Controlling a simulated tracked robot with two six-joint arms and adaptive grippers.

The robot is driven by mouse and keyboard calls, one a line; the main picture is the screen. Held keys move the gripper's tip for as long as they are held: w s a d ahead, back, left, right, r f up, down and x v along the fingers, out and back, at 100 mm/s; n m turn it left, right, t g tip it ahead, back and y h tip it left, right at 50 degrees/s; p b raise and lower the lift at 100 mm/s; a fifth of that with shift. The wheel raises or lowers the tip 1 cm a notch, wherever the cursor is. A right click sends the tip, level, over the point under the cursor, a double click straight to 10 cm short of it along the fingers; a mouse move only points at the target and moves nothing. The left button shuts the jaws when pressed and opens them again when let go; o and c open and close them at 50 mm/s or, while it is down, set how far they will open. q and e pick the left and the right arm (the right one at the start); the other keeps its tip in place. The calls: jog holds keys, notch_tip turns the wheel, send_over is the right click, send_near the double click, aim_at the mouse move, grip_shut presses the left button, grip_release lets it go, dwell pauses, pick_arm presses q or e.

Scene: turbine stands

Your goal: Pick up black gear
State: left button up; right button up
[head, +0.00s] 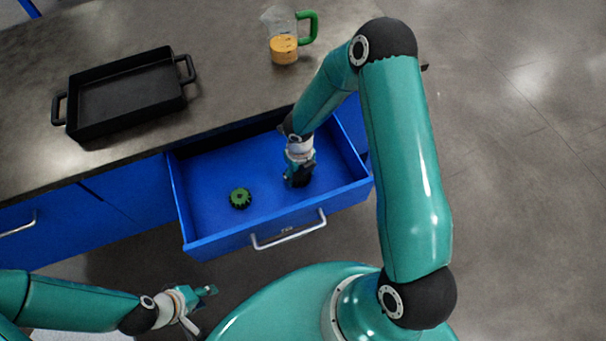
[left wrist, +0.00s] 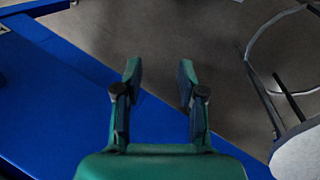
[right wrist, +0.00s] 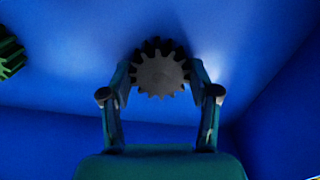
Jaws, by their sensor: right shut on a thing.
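In the right wrist view, the black gear (right wrist: 160,76) sits between the fingers of my right gripper (right wrist: 161,85), which is shut on it. In the head view my right gripper (head: 299,180) reaches down into the open blue drawer (head: 215,177); the gear there is hard to tell from the dark fingers. A green gear (head: 241,198) lies on the drawer floor to the left, and its edge shows in the right wrist view (right wrist: 10,52). My left gripper (head: 210,291) is open and empty in front of the cabinet; its spread fingers show in the left wrist view (left wrist: 159,82).
A black tray with two handles (head: 128,92) stands on the grey counter (head: 225,75). A measuring jug (head: 284,42) with orange contents and a green handle stands at the back. The drawer walls surround my right gripper. A round-seated stool (left wrist: 300,155) stands right in the left wrist view.

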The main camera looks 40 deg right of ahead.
aim_at(300, 174)
grip_shut()
jog(key=shift+r, duration=0.1)
jog(key=shift+w+r, duration=0.1)
jog(key=shift+r, duration=0.7)
notch_tip(300, 174, up, 18)
jog(key=p, duration=0.2)
jog(key=shift+r, duration=0.15)
jog(key=o, duration=0.7)
grip_release()
grip_shut()
